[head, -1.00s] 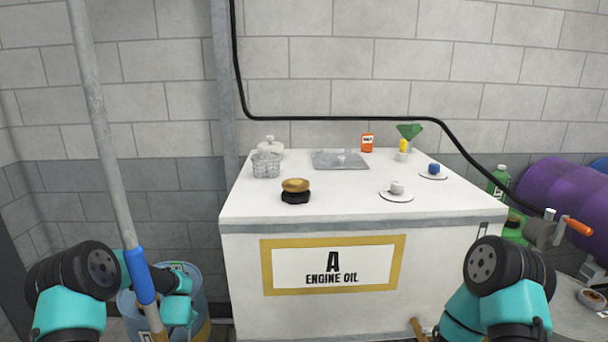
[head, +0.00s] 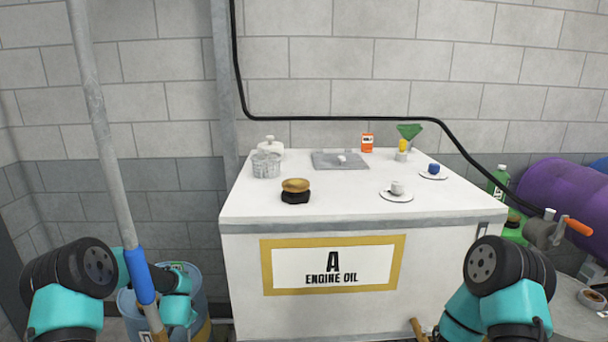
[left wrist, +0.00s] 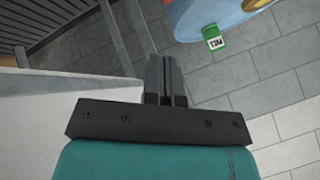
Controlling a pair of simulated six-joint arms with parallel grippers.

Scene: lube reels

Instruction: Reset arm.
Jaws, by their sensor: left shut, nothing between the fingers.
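My left gripper (left wrist: 163,75) is shut and empty in the left wrist view, its two dark fingers side by side. It points down toward the grey tiled floor, beside a white surface. In the head view, my left arm is at the lower left and my right arm at the lower right, both in front of the white cabinet (head: 450,258) labelled "A ENGINE OIL". The left fingers cannot be made out there, and my right gripper is not in view.
A grey pole with a blue sleeve (head: 139,276) crosses in front of my left arm. A blue barrel (head: 197,298) stands behind. A purple drum (head: 555,190) lies at right.

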